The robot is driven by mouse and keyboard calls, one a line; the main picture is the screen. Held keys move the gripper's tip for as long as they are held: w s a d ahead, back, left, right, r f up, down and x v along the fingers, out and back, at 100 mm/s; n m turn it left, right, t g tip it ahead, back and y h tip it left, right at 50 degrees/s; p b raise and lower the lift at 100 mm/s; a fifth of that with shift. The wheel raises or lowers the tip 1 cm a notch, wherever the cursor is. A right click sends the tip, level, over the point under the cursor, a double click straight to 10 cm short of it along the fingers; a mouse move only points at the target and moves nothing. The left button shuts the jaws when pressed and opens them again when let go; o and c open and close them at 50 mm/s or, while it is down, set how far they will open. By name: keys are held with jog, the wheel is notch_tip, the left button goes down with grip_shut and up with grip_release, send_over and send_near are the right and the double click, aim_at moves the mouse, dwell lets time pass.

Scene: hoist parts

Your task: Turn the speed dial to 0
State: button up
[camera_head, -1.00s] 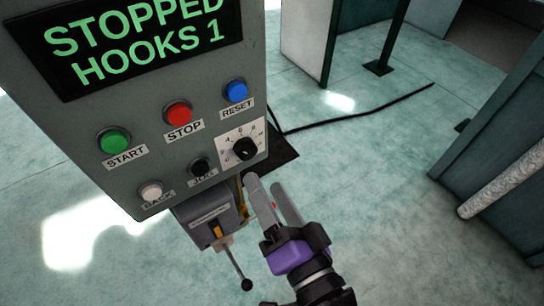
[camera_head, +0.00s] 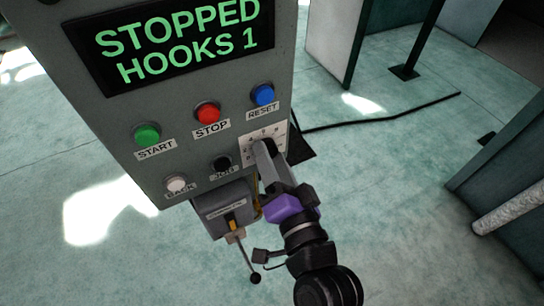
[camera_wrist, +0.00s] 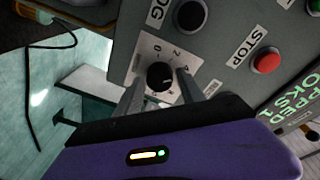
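The speed dial is a black round knob on a white square scale plate, at the lower right of the grey control panel. In the head view its plate (camera_head: 262,133) is partly covered by my gripper (camera_head: 263,152). In the wrist view the knob (camera_wrist: 159,76) sits between my two fingertips (camera_wrist: 160,82), which are apart, one on either side. Whether they touch the knob I cannot tell. The digits 0, 2 and 4 are readable around the knob in the wrist view. Its pointer is not clear.
The panel has a green START button (camera_head: 147,135), red STOP (camera_head: 208,113), blue RESET (camera_head: 263,95), black JOG (camera_head: 221,164) and white BACK (camera_head: 176,184). Its display (camera_head: 180,40) reads STOPPED, HOOKS 1. A lever (camera_head: 246,258) hangs below. Open floor lies to the right.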

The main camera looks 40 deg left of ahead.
grip_shut()
jog(key=shift+f, duration=0.1)
jog(key=shift+b, duration=0.4)
jog(key=n+y+b, duration=0.1)
jog(key=n+b, duration=0.4)
jog(key=b, duration=0.2)
jog(key=n+b, duration=0.6)
jog(key=b, duration=0.2)
jog(key=n+g+y+b, duration=0.1)
jog(key=n+b, duration=0.5)
jog(key=b, duration=0.1)
jog(key=shift+w+f+y+b, duration=0.1)
jog(key=shift+f+y+b, duration=0.15)
jog(key=shift+y+b, duration=0.05)
jog(key=shift+r+n, duration=0.1)
jog(key=shift+n, duration=0.2)
jog(key=shift+o, duration=2)
grip_release()
